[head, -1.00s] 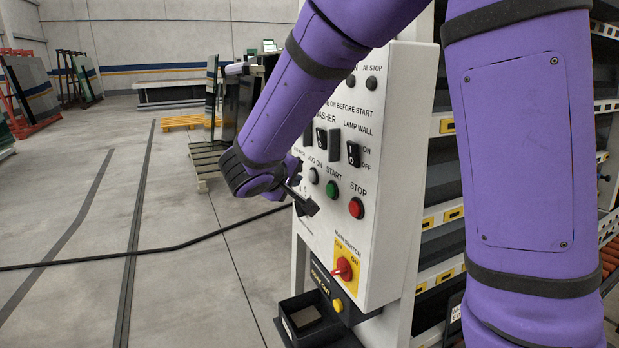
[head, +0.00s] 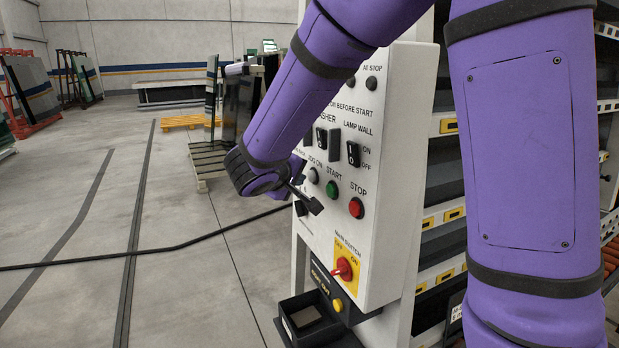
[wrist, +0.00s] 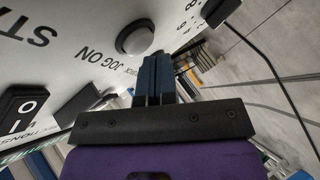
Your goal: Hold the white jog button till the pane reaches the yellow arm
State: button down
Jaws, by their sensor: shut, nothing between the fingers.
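The white jog button (head: 313,176) is on the front of the control panel, left of the green START button. In the wrist view the closed fingers (wrist: 155,66) end just below and right of the button; I see no clear contact. I cannot make out the task's pane or the yellow arm with certainty in either view.
The green START button (head: 332,189), red STOP button (head: 356,208) and red main switch (head: 344,269) share the white panel (head: 385,200). A black cable (head: 150,254) crosses the floor. Dark glass sheets (head: 236,105) stand behind my forearm.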

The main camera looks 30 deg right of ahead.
jog(key=shift+d, duration=0.55)
dwell(2.0)
jog(key=shift+a, duration=0.1)
dwell(4.2)
jog(key=shift+a, duration=0.9)
